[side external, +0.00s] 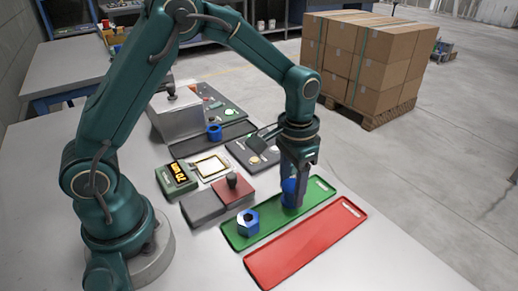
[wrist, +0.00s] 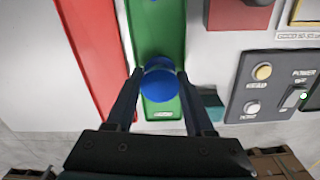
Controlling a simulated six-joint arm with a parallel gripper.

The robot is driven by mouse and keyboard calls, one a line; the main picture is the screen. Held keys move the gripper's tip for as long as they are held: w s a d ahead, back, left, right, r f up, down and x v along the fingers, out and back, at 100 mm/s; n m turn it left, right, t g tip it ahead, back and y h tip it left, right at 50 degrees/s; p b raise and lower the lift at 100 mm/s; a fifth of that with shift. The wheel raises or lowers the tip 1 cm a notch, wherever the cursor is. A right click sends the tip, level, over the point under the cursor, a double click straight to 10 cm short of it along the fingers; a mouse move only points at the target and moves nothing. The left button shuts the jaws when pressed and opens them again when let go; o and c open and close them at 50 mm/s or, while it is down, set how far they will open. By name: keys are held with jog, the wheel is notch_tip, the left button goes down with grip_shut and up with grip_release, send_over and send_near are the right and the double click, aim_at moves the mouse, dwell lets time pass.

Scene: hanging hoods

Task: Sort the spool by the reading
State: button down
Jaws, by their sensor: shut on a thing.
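My gripper (side external: 290,190) is shut on a blue spool (side external: 289,186) over the far half of the green tray (side external: 268,222). In the wrist view, the spool (wrist: 160,82) sits between the fingertips (wrist: 160,78), above the green tray (wrist: 155,35); whether it touches the tray is unclear. Another blue spool (side external: 248,222) stands on the near end of the green tray. A third blue spool (side external: 214,132) stands on the dark tray at the back. The red tray (side external: 300,250) is empty. The green reading device (side external: 177,180) has a lit orange display, its digits hard to read.
A grey block with a red lid and dark knob (side external: 232,183) stands left of the green tray. A light-framed plate (side external: 210,166) and a button panel (side external: 252,152) lie behind it. A grey hood (side external: 175,112) stands farther back. The front right of the table is clear.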

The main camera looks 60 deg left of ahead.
aim_at(292, 184)
jog(key=shift+f, duration=0.5)
jog(key=shift+c, duration=1)
grip_release()
jog(key=shift+t, duration=0.6)
jog(key=r, duration=0.8)
jog(key=shift+w+a+r, duration=0.2)
jog(key=shift+r, duration=0.05)
jog(key=s+a+r+n+t, duration=0.15)
jog(key=s+r+t, duration=0.25)
jog(key=s+r, duration=0.55)
jog(key=s+a+f, duration=0.1)
jog(key=s+f, duration=0.3)
jog(key=s, duration=0.1)
jog(key=shift+s, duration=0.3)
